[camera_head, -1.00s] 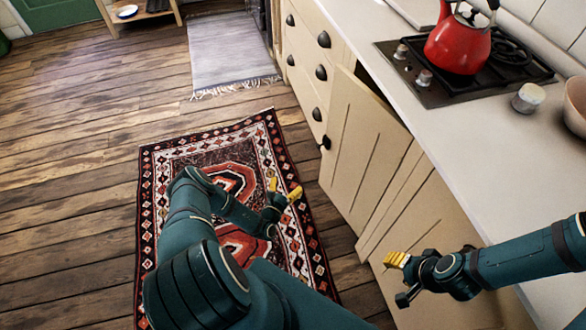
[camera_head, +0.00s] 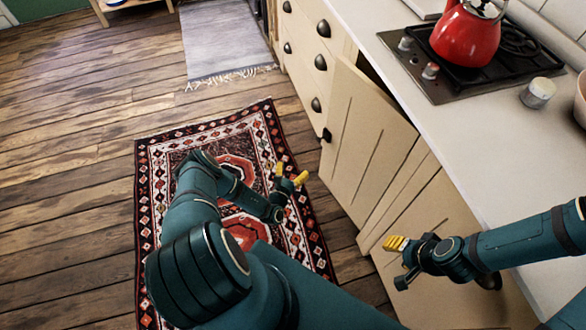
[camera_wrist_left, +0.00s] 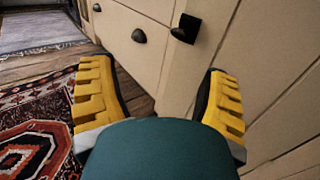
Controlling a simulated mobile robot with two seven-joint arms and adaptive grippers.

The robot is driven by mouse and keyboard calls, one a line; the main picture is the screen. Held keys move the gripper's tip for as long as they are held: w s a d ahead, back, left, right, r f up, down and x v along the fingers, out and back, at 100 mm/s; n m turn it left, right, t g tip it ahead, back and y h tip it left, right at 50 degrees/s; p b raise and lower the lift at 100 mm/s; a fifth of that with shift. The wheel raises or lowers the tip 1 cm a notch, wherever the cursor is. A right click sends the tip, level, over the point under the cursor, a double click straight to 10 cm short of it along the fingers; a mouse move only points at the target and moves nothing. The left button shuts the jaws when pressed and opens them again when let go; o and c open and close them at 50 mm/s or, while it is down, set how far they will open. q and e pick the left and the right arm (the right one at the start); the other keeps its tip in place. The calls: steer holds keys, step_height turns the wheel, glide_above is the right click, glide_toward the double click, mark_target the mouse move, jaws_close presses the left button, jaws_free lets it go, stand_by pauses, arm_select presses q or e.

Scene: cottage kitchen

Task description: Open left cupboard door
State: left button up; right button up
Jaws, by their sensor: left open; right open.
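The left cupboard door (camera_head: 372,150) is a cream panel under the counter. It stands slightly ajar, with a dark gap along its top edge. My right gripper (camera_head: 396,243) is open and empty, in front of the right-hand cupboard front (camera_head: 432,240).
Drawers (camera_head: 305,60) with black cup pulls are left of the door. The counter (camera_head: 465,130) above holds a stove (camera_head: 450,70) with a red kettle (camera_head: 466,33) and a small jar (camera_head: 538,93). A patterned rug (camera_head: 160,220) lies on the open wooden floor.

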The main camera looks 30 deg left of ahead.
arm_select(q)
jaws_close()
jaws_free()
steer(key=s+d, duration=0.2)
steer(key=s, duration=1)
